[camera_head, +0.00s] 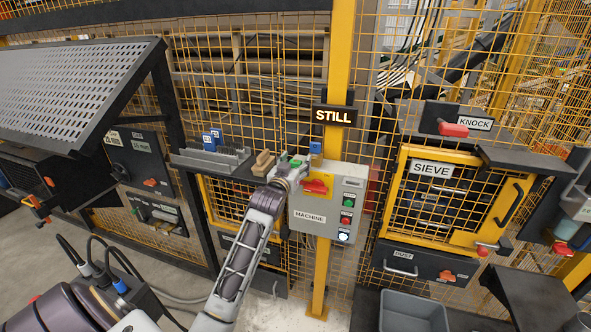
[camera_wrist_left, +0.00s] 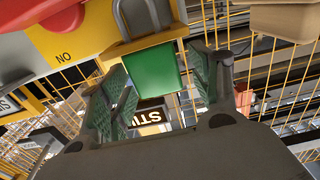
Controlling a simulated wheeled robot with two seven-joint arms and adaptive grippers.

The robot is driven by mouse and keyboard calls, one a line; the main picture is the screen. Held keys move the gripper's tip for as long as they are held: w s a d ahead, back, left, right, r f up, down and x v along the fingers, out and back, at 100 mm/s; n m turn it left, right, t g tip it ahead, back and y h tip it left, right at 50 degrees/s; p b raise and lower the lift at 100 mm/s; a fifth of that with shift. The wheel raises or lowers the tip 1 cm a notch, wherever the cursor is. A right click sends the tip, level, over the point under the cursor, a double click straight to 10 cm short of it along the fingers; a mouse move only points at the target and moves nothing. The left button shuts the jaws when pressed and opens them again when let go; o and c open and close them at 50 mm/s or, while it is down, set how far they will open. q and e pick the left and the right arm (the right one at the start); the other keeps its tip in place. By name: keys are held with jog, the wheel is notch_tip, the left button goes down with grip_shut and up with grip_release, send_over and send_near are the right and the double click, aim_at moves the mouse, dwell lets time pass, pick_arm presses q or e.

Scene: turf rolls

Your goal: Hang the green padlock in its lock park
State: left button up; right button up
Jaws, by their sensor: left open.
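The green padlock (camera_wrist_left: 153,78) shows in the left wrist view with its square body between the fingers of my left gripper (camera_wrist_left: 158,70). Its grey shackle is at the yellow plate beside the red handle (camera_head: 315,186); I cannot tell how it passes through. My left gripper is open, a finger on each side of the body with gaps. In the head view my left gripper (camera_head: 284,172) is at the upper left of the grey MACHINE box (camera_head: 318,222), with a small green part of the padlock (camera_head: 296,163) showing. The lock park is not clearly identifiable.
A grey slotted rack (camera_head: 212,160) with blue pieces stands on a dark shelf left of the box, beside a wooden block (camera_head: 263,163). A yellow post (camera_head: 341,70) and wire mesh stand behind. The SIEVE door (camera_head: 440,205) is to the right.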

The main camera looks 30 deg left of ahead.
pick_arm(q)
jog(key=c, duration=1.2)
jog(key=shift+o, duration=0.2)
jog(key=shift+r, duration=0.15)
jog(key=shift+r, duration=0.6)
notch_tip(320, 180, up, 6)
jog(key=shift+r+b, duration=0.2)
jog(key=shift+b, duration=0.2)
jog(key=shift+r, duration=1.1)
jog(key=shift+f+p, duration=0.15)
jog(key=shift+p, duration=0.35)
